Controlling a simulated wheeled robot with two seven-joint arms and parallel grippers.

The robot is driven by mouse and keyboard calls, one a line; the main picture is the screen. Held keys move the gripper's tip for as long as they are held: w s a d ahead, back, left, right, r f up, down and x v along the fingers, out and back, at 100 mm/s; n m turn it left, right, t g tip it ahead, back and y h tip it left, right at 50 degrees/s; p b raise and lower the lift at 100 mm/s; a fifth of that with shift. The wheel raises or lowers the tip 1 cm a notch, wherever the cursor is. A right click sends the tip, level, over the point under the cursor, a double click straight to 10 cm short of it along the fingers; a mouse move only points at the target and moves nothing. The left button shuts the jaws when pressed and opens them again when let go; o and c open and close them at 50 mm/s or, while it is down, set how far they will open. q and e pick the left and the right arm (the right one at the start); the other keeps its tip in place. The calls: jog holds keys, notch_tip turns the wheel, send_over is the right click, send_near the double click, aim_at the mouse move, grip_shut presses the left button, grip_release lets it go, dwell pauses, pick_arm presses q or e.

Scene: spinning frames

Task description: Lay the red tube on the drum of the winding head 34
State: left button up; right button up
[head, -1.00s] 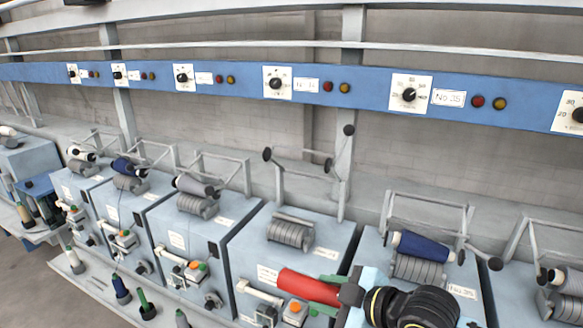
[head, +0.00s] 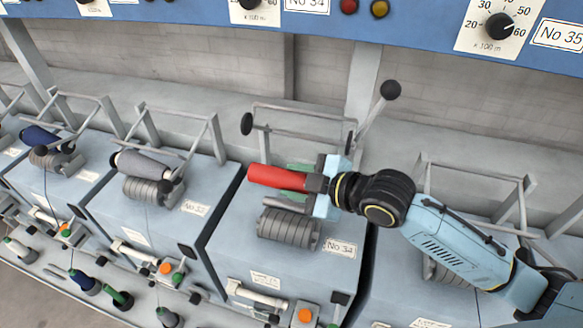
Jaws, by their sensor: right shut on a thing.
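The red tube (head: 275,177) is held by my right gripper (head: 312,182), which is shut on its right end. The tube lies roughly level, pointing left, above and behind the drum (head: 288,228) of the winding head 34 (head: 240,255). The drum is a bare grey ribbed roller with no tube on it. The plate "No 34" (head: 341,249) is on the box to the right of the drum. A gap shows between tube and drum in the picture; their exact height difference is hard to tell. My left gripper is not in view.
The open cradle frame (head: 300,108) of this head, with black knobs (head: 390,90), rises behind the tube. The head to the left bears a grey tube (head: 143,163), and one further left a blue tube (head: 40,138).

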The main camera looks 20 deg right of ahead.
jog(key=shift+f, duration=0.25)
jog(key=shift+f+b, duration=0.2)
jog(key=shift+b, duration=0.15)
jog(key=shift+s+f+b, duration=0.1)
jog(key=shift+f+b, duration=0.5)
jog(key=shift+f, duration=0.1)
notch_tip(320, 180, down, 4)
jog(key=b, duration=0.4)
jog(key=shift+f, duration=0.1)
pick_arm(q)
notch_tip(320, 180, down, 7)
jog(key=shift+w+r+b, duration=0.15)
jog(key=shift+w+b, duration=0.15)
jog(key=shift+b, duration=0.05)
pick_arm(e)
jog(key=shift+f, duration=0.8)
jog(key=o, duration=1)
jog(key=shift+f, duration=0.1)
